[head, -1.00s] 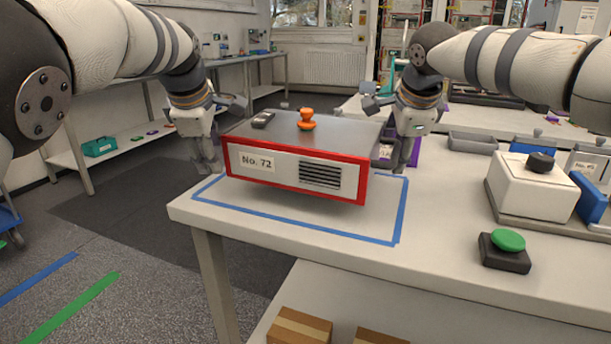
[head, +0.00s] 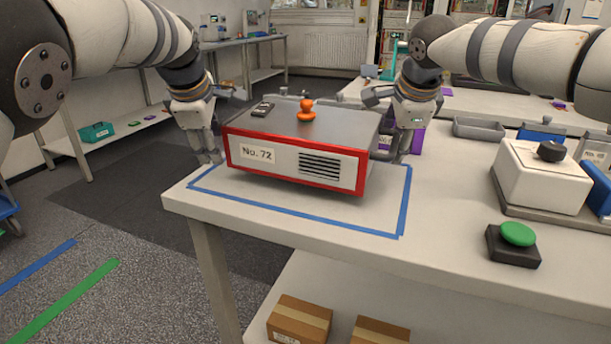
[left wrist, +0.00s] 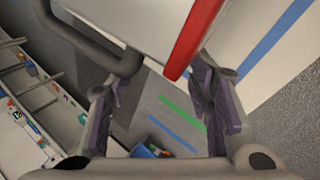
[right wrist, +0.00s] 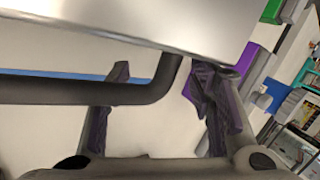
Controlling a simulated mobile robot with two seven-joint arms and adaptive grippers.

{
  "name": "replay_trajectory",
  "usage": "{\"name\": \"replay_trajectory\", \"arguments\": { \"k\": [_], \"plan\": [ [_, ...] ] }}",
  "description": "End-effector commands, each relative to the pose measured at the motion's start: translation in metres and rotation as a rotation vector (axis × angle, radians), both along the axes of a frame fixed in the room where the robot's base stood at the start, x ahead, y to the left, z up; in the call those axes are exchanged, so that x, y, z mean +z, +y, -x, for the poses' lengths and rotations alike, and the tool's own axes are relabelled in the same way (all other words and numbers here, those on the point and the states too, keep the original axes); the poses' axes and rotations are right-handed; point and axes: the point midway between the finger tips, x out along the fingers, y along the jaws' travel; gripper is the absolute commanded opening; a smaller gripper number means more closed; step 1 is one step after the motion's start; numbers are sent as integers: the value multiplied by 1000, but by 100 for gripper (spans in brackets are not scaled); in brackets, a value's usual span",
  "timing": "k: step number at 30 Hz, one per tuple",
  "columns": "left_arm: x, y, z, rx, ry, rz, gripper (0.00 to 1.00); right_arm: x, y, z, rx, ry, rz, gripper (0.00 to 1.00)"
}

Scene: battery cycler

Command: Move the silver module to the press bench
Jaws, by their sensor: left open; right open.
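The silver module (head: 290,160), a box with a red-framed front labelled "No. 72", is over the blue tape outline (head: 300,215) on the bench (head: 430,215). It looks level; whether its underside fully touches the bench is hard to tell. My left gripper (head: 212,158) is open at its left side, and my right gripper (head: 395,155) is open at its right side. A dark side handle (left wrist: 100,62) shows near the open left fingers in the left wrist view, and another handle (right wrist: 120,92) lies across the open right fingers in the right wrist view.
An orange knob (head: 306,112) and a small dark device (head: 262,109) sit on the module. A green button (head: 517,234) and a white box with a black knob (head: 540,180) stand to the right. Cardboard boxes (head: 300,318) lie on the shelf below. The bench in front of the tape is clear.

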Motion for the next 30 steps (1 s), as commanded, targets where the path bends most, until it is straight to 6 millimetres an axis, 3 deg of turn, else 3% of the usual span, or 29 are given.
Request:
{"name": "replay_trajectory", "arguments": {
  "k": [1, 16, 22, 23, 25, 30],
  "plan": [
    [1, -20, 0, -30, -8, 20, 50, 0, 23, 3, 45, -3, -21, 50],
    [-23, -20, 0, -29, -4, 21, 50, -23, 23, 3, 44, -1, -21, 50],
    [-22, -3, 0, -26, -5, 22, 50, -22, 6, 3, 41, -1, -22, 50],
    [-22, 1, 0, -26, -5, 22, 52, -22, 2, 2, 41, -1, -22, 50],
    [-22, 12, 0, -24, -5, 22, 67, -22, -9, 2, 38, -2, -21, 50],
    [-24, 19, 0, -22, -2, 18, 67, -23, -17, 2, 34, 0, -17, 50]
  ]
}}
